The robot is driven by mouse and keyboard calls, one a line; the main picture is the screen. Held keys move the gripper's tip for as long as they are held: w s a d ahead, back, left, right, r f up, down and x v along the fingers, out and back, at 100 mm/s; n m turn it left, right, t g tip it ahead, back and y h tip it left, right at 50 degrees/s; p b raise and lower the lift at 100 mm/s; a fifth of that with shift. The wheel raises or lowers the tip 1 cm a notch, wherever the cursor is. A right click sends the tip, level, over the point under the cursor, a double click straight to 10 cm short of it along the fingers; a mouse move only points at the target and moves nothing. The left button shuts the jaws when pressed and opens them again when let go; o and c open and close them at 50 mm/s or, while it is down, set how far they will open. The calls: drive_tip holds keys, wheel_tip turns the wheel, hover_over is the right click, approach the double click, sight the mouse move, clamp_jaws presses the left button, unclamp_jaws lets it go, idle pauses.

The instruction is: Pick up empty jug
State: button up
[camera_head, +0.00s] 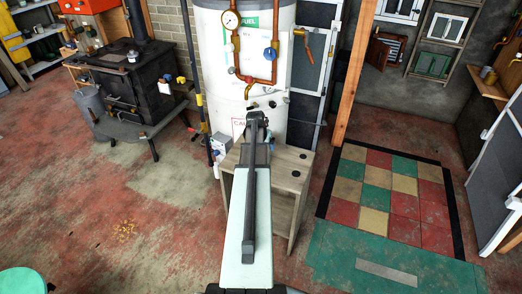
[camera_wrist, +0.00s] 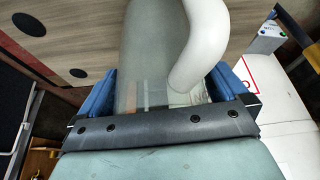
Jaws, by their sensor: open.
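The jug (camera_wrist: 148,50) fills the middle of the wrist view, with a grey-green, see-through-looking body and a thick white curved handle (camera_wrist: 205,40) on its right. My gripper (camera_wrist: 168,92) is open, with one blue finger on each side of the jug. The jug is between the fingers; I cannot tell whether either finger touches it. Its lower end is hidden behind my gripper's dark bar. In the head view my gripper (camera_head: 257,120) is over the wooden bench, and my arm hides the jug. I cannot see whether the jug is empty.
The wooden bench (camera_head: 290,175) stands before a white tank (camera_head: 210,60) with copper pipes. A black stove (camera_head: 150,85) stands left. Floor on both sides is open.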

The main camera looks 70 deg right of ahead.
drive_tip(key=shift+f, duration=0.15)
drive_tip(key=shift+c, duration=0.2)
drive_tip(key=c, duration=0.7)
drive_tip(key=shift+c, duration=0.2)
